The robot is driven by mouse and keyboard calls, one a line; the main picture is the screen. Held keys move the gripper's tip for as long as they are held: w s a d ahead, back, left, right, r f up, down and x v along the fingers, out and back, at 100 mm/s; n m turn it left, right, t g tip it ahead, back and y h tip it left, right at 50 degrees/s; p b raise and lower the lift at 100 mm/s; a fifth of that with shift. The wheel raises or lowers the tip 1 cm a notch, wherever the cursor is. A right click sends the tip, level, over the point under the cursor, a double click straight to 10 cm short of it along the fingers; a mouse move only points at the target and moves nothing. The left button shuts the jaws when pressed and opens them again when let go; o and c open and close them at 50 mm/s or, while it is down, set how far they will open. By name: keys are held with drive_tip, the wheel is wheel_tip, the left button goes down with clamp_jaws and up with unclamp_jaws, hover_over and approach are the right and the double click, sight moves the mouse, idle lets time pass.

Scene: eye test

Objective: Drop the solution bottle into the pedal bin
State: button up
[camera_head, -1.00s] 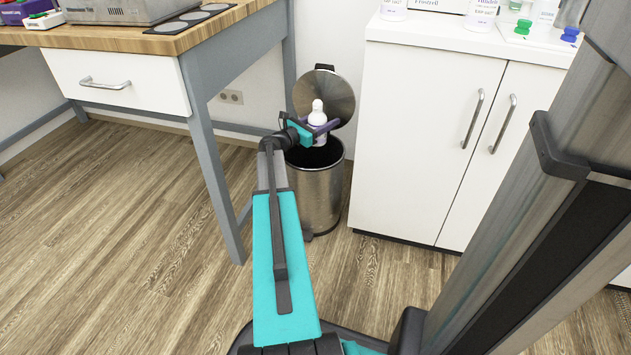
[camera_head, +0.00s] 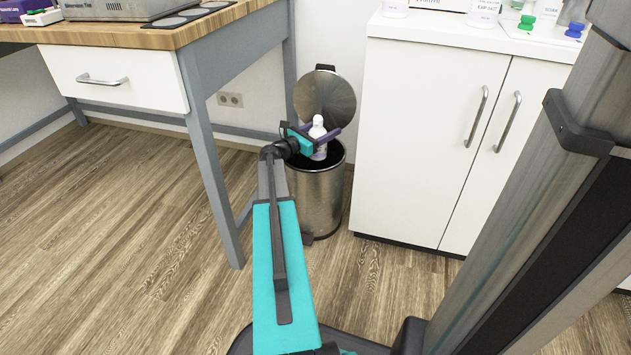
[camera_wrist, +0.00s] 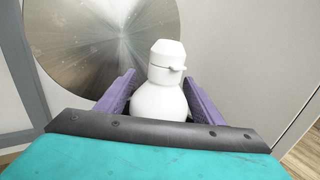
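The solution bottle (camera_head: 318,136), white with a rounded shoulder and a narrow cap, is upright or slightly tilted over the mouth of the pedal bin (camera_head: 318,200). The bin is a steel cylinder with its round lid (camera_head: 325,97) raised at the back. My gripper (camera_head: 322,136) is above the bin's opening, its purple fingers spread on either side of the bottle. In the wrist view, the bottle (camera_wrist: 160,98) sits between the fingers, seemingly loose. Its lower part is hidden by my gripper there. The lid also shows behind it (camera_wrist: 95,45).
A white cabinet (camera_head: 430,140) stands close to the right of the bin, with bottles and green and blue items on top. A wooden-topped bench (camera_head: 165,38) with grey legs is on the left. The floor (camera_head: 120,240) at left is clear.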

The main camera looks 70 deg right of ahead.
sight(312, 135)
drive_tip(key=shift+o, duration=1.2)
drive_tip(key=shift+a, duration=0.1)
drive_tip(key=p+v, duration=0.4)
drive_tip(key=v, duration=0.6)
drive_tip(key=shift+w+a+r+p, duration=0.1)
drive_tip(key=shift+w+p, duration=0.05)
drive_tip(key=shift+p, duration=0.25)
drive_tip(key=shift+v, duration=0.8)
